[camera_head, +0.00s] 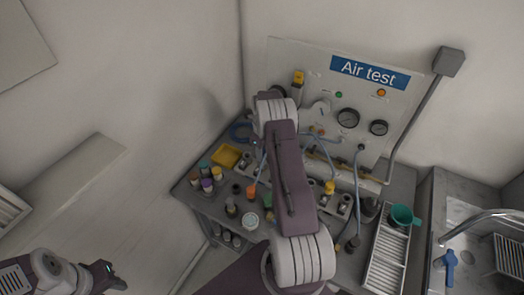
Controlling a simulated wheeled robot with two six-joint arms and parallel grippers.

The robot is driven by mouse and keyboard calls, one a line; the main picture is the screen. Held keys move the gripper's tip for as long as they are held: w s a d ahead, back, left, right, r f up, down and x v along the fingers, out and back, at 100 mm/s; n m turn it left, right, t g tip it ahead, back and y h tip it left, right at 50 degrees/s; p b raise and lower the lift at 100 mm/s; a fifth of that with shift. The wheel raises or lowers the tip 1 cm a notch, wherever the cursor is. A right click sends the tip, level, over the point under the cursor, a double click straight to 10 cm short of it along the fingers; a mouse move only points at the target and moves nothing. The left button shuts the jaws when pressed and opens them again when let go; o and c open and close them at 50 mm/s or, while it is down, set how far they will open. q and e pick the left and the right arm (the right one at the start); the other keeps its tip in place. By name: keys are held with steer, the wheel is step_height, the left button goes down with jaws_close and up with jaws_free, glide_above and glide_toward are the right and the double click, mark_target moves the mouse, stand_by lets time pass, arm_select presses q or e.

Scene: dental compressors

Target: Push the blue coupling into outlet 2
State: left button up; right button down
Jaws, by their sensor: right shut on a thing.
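My right arm (287,185) reaches up from the bottom across the middle of the bench toward the test panel. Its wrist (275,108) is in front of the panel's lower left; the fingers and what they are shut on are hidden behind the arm. I cannot make out the blue coupling. Outlet 2 cannot be told apart; grey socketed blocks (345,204) show on both sides of the arm, and the arm covers the area between. My left gripper (112,274) is at the bottom left, well away from the bench, and its finger gap is unclear.
The "Air test" panel (410,88) has gauges (348,118) and hoses. An orange-topped fitting (251,191) and a yellow one (329,187) stand beside the arm. Several coloured-lid jars (207,184), a yellow tray (226,156) and a white rack (388,250) crowd the bench. A sink (470,215) is right.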

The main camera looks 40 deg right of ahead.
stand_by(0.4)
steer(key=shift+f, duration=0.2)
steer(key=shift+f+b, duration=1)
steer(key=shift+f, duration=0.35)
steer(key=c, duration=0.9)
jaws_free()
steer(key=shift+r, duration=0.1)
steer(key=shift+c, duration=0.2)
steer(key=shift+r, duration=0.1)
step_height(320, 180, up, 9)
steer(key=shift+f+b, duration=0.1)
steer(key=shift+b, duration=0.65)
